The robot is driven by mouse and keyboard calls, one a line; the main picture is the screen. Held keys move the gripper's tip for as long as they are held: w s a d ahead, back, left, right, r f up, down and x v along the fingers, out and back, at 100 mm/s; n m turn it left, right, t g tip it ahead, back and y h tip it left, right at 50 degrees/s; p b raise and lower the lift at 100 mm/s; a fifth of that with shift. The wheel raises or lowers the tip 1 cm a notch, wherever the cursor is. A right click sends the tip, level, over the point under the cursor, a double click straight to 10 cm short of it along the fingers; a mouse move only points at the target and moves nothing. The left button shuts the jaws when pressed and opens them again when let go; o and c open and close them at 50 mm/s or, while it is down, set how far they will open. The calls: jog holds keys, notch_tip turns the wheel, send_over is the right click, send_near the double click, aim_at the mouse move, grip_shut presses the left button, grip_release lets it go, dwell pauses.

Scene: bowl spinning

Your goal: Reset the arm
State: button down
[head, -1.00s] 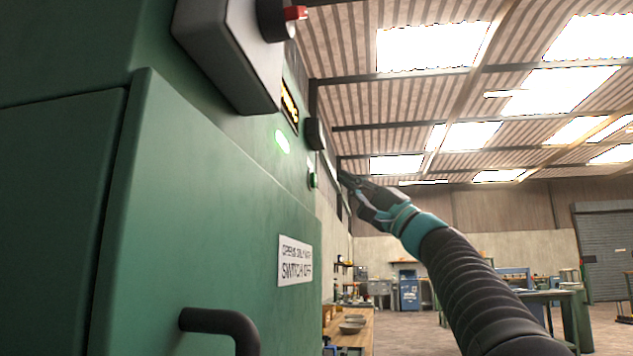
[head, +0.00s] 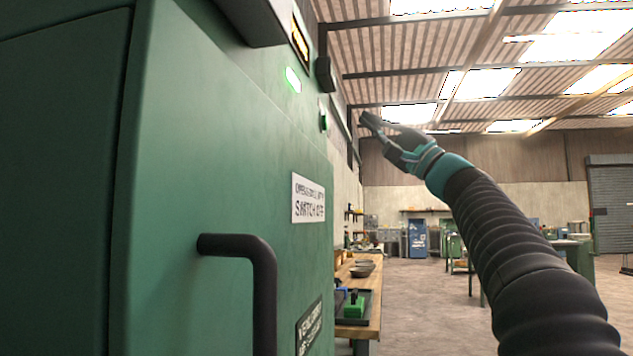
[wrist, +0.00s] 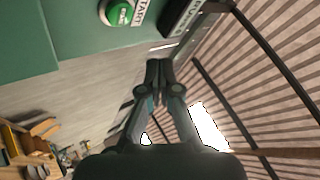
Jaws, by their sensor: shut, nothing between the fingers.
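My gripper (head: 366,121) is raised at the end of my arm, to the right of the green machine cabinet (head: 215,160) in the head view. Its fingers are shut with nothing between them, and they also show shut in the wrist view (wrist: 158,70). In the wrist view the fingertips point toward the machine's edge. A green start button (wrist: 118,12) with a START label is on the machine face, apart from the fingers.
A black door handle (head: 262,285) sticks out from the cabinet. A wooden bench (head: 368,312) with bowls (head: 362,269) and a tray stands beyond the machine.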

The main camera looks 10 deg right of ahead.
jog(key=w+f+m+g+h, duration=0.1)
jog(key=w+f+h, duration=0.3)
jog(key=f, duration=0.5)
jog(key=w+f+m+h, duration=0.1)
jog(key=w+f+h, duration=0.25)
jog(key=f, duration=0.45)
notch_tip(320, 180, down, 16)
jog(key=s+a+g+h, duration=0.1)
jog(key=s+g+h, duration=0.1)
jog(key=g+h, duration=0.2)
jog(key=s+f+n+g+h, duration=0.2)
jog(key=s+f+g+h, duration=0.1)
jog(key=s+f, duration=0.65)
jog(key=s+f+n+g+h, duration=0.1)
jog(key=s+f+g+h, duration=0.1)
jog(key=s+f, duration=0.75)
jog(key=s+f+n+g+h, duration=0.1)
jog(key=s+f+n+h, duration=0.2)
jog(key=s+f, duration=0.9)
jog(key=shift+s+a+n+g+p, duration=0.35)
jog(key=shift+s+n, duration=0.55)
jog(key=shift+s, duration=1.2)
